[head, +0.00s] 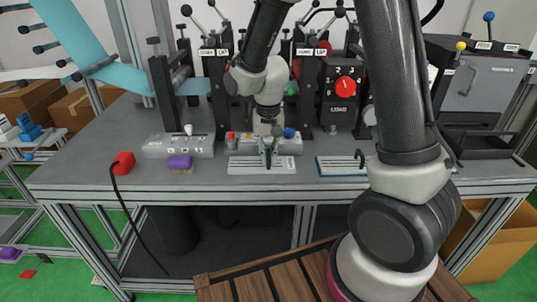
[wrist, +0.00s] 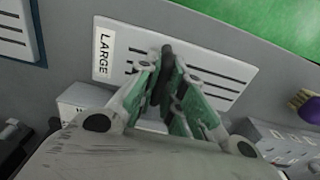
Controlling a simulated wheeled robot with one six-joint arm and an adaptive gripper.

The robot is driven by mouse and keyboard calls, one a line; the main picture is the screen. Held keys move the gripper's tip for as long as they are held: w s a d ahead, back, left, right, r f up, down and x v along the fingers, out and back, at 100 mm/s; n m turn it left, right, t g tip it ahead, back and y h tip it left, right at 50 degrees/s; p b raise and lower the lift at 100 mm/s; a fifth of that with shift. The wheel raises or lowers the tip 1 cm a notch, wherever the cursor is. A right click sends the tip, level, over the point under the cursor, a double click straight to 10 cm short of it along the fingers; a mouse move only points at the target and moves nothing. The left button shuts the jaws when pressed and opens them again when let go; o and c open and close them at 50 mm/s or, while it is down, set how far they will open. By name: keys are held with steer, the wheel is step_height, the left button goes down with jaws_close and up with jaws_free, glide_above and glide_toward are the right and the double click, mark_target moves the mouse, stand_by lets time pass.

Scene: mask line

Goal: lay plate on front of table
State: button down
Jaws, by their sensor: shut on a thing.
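A white plate (head: 245,170) with dark slots lies at the front of the grey table, flat or nearly so; I cannot tell if it touches the top. In the wrist view the plate (wrist: 215,62) carries a "LARGE" label and a dark upright handle (wrist: 166,72) at its middle. My gripper (head: 267,152) points down over the plate. In the wrist view its green-padded fingers (wrist: 170,95) are closed around the handle. The fingers hide part of the plate.
A second plate (head: 335,168) with a dark handle lies to the right. A purple brush (head: 180,162), a button box (head: 180,146) and a red button (head: 124,163) are to the left. Lever stations and a red-dial box (head: 345,85) stand behind. The front edge strip is clear.

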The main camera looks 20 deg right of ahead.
mark_target(268, 152)
steer(key=c, duration=1.5)
jaws_free()
steer(key=shift+f, duration=0.1)
steer(key=shift+c, duration=0.2)
step_height(268, 152, up, 12)
steer(key=s+d+r+n+t, duration=0.1)
steer(key=s+d+r+t, duration=0.1)
steer(key=s+d+r, duration=0.2)
steer(key=s+d+r+n+t, duration=0.2)
steer(key=s+d+r, duration=0.3)
steer(key=s+d, duration=0.5)
steer(key=shift+s+d+r+n, duration=0.3)
steer(key=shift+s+d, duration=0.05)
steer(key=shift+s, duration=2.55)
